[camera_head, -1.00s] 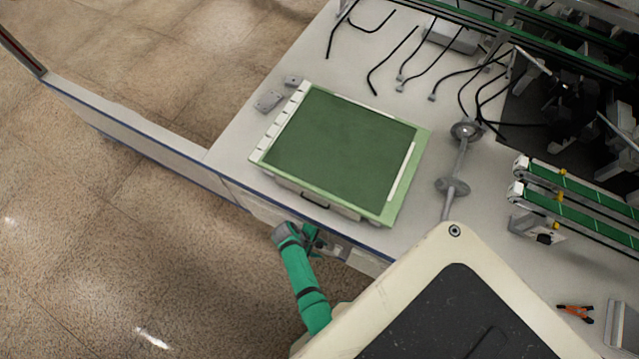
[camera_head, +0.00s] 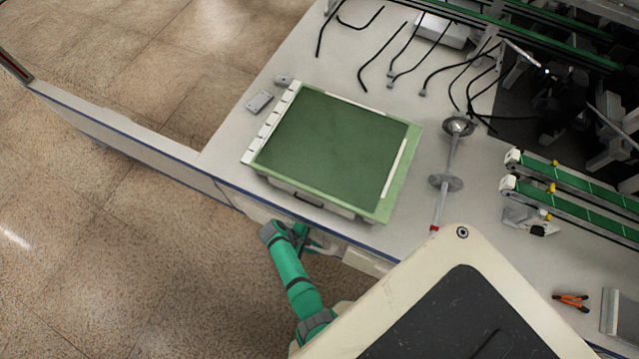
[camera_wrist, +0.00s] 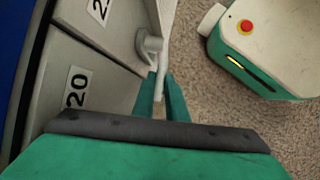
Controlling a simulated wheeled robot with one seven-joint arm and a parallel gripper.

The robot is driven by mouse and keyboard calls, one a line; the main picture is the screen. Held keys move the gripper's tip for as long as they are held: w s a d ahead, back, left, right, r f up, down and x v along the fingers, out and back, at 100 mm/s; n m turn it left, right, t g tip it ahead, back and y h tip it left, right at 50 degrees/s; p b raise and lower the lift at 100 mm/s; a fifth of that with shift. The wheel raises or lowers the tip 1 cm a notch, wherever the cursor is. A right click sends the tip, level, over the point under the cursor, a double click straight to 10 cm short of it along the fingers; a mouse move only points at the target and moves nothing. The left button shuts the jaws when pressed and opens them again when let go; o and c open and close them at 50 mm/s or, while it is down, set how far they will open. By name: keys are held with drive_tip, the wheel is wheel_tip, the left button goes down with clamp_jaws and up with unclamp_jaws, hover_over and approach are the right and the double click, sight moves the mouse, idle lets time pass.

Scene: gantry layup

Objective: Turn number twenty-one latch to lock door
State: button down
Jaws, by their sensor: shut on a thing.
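In the wrist view, the latch (camera_wrist: 151,45) is a light grey round hub with a lever running down from it, on a grey door panel. The panel's label (camera_wrist: 98,10) is cut off, showing only a "2" and part of another digit. The neighbouring panel carries the label "20" (camera_wrist: 76,90). In the head view, my gripper (camera_head: 302,236) is at the front of the bench, below its edge.
A green board on a case (camera_head: 335,150) lies on the white bench (camera_head: 225,150) above my gripper. A grey stand (camera_head: 445,183), small conveyors (camera_head: 570,185) and orange-handled pliers (camera_head: 571,301) are to the right. Open floor (camera_head: 100,260) lies left of my arm.

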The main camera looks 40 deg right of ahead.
idle(0.3)
drive_tip(key=c, duration=1.8)
unclamp_jaws()
drive_tip(key=shift+o, duration=0.2)
drive_tip(key=v, duration=1.1)
drive_tip(key=shift+a+f, duration=0.1)
drive_tip(key=shift+f, duration=0.05)
